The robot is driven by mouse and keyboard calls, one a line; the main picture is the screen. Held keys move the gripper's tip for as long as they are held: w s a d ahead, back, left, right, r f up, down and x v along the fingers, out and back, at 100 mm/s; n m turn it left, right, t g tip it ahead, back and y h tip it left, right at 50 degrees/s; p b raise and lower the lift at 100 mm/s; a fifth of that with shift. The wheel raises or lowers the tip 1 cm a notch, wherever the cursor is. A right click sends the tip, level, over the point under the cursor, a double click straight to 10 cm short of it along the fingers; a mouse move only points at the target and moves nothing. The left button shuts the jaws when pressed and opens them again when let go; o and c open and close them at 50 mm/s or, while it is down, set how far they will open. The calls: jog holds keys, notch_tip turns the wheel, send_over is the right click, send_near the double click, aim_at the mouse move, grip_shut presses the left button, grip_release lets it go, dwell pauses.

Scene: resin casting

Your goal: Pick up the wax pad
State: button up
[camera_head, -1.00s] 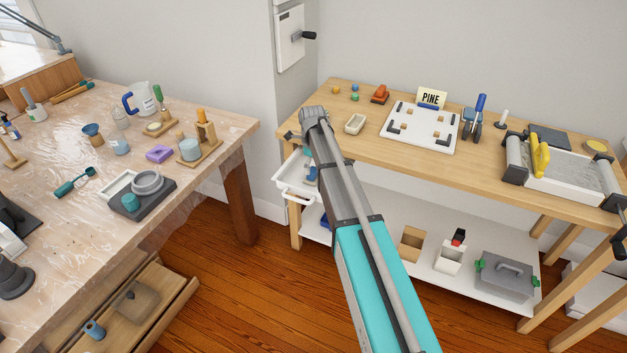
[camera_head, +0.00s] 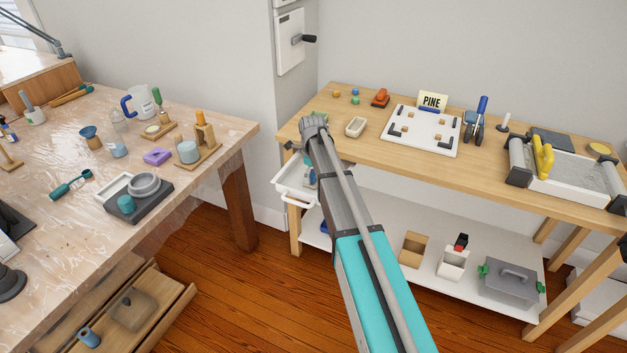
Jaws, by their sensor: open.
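I cannot tell for sure which thing is the wax pad. One candidate is a round tan-yellow disc (camera_head: 600,149) at the far right of the wooden bench. Another is a purple block (camera_head: 157,156) on the plastic-covered table at left. My arm reaches up the middle of the view, its far grey joint in front of the bench's left end.
The wooden bench (camera_head: 375,158) carries a white board (camera_head: 425,139), a PINE sign (camera_head: 432,101), a blue-handled roller (camera_head: 478,121) and a grey-bedded tray (camera_head: 568,190). A white pull-out tray (camera_head: 291,197) juts out at its left end. Open floor (camera_head: 225,298) separates the tables.

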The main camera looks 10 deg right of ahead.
aim_at(312, 173)
jog(key=c, duration=1.1)
jog(key=shift+r, duration=0.15)
notch_tip(312, 173, up, 3)
jog(key=p, duration=0.3)
jog(key=s+r+p, duration=0.3)
jog(key=s, duration=0.1)
jog(key=s+r+p, duration=0.3)
jog(key=s, duration=0.2)
jog(key=s+r+p, duration=0.3)
jog(key=s+p, duration=0.1)
jog(key=s, duration=0.1)
jog(key=shift+d+r, duration=0.1)
jog(key=shift+r, duration=0.3)
